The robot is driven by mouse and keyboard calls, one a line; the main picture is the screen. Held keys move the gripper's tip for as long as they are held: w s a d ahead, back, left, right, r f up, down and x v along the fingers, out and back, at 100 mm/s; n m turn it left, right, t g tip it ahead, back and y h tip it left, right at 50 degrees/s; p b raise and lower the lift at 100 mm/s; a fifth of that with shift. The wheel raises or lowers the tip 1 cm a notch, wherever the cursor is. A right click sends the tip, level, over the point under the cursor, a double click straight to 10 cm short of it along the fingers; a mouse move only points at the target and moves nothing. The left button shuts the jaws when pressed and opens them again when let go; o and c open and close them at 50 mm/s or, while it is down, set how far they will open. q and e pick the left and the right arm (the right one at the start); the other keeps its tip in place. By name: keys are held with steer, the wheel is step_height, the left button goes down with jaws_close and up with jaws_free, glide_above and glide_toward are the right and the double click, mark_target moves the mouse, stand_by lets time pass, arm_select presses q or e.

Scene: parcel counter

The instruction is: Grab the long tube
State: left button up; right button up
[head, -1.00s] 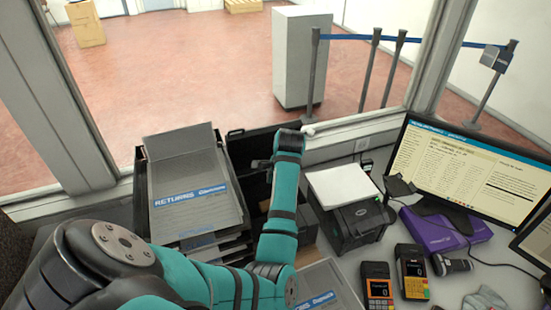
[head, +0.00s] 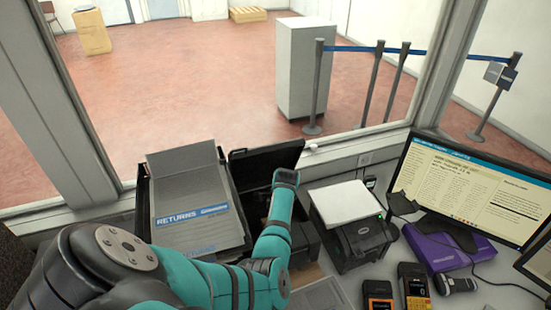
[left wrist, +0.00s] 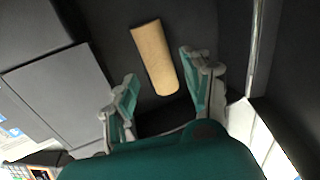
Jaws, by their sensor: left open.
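A tan cardboard tube (left wrist: 155,57) lies on a dark surface in the left wrist view, slightly tilted. My left gripper (left wrist: 160,72) is open, with one finger on each side of the tube's near end in the picture. I cannot tell whether the fingers are level with the tube or still above it. In the head view my left arm reaches over the open black bin (head: 264,158), and the gripper and the tube are hidden there. My right gripper is not in view.
Further right are a monitor (head: 470,190), a purple box (head: 445,248) and card terminals (head: 412,285). The window is behind.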

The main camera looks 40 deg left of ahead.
arm_select(q)
steer(key=shift+f, duration=0.45)
steer(key=x, duration=0.4)
steer(key=shift+f, duration=0.2)
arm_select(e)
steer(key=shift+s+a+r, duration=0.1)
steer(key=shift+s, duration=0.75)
arm_select(q)
steer(key=shift+c, duration=0.5)
steer(key=c, duration=0.5)
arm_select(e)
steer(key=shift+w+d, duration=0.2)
